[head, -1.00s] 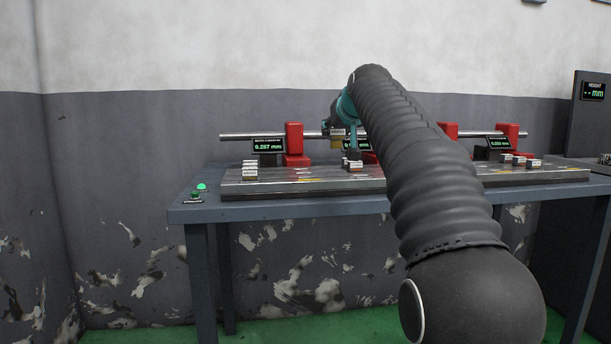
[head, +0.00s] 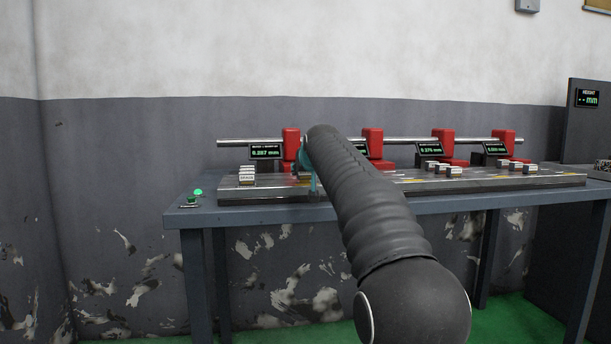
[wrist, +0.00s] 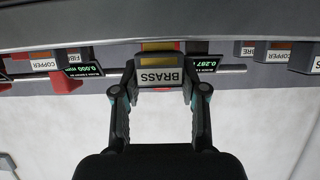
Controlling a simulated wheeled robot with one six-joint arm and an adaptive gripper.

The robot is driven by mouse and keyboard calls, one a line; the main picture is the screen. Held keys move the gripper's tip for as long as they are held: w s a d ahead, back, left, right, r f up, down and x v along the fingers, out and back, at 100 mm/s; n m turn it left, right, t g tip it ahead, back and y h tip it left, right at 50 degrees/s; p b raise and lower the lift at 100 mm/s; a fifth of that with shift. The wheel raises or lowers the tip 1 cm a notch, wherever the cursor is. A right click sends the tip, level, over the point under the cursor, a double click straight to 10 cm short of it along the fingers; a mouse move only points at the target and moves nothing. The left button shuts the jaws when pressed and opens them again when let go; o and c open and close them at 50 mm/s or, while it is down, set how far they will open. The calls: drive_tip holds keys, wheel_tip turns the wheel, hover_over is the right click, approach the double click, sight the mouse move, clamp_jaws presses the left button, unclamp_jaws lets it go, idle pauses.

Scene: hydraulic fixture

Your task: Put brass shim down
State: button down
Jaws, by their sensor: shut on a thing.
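The brass shim (wrist: 160,75) is a block with a white label reading BRASS, upside down in the wrist view. My gripper (wrist: 160,92) is shut on it, with one finger on each side. In the head view my arm covers most of the gripper, and the shim cannot be made out there. The arm's end is over the left part of the fixture plate (head: 420,186), close to the leftmost red clamp (head: 290,145). Whether the shim touches any surface cannot be told.
A stack of labelled blocks (head: 247,175) stands at the plate's left end. More small blocks (head: 447,170) sit to the right, near other red clamps and displays. A rail (head: 235,143) runs behind. A green button (head: 193,200) is on the bench's left corner.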

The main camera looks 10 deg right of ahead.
drive_tip(key=shift+f, duration=0.15)
drive_tip(key=shift+f, duration=0.35)
drive_tip(key=c, duration=0.6)
unclamp_jaws()
drive_tip(key=shift+c, duration=0.2)
drive_tip(key=shift+r, duration=0.15)
drive_tip(key=shift+r, duration=0.25)
drive_tip(key=shift+s+r, duration=0.15)
drive_tip(key=shift+s, duration=0.05)
drive_tip(key=v, duration=1.1)
drive_tip(key=shift+s+b, duration=0.25)
drive_tip(key=shift+b, duration=0.15)
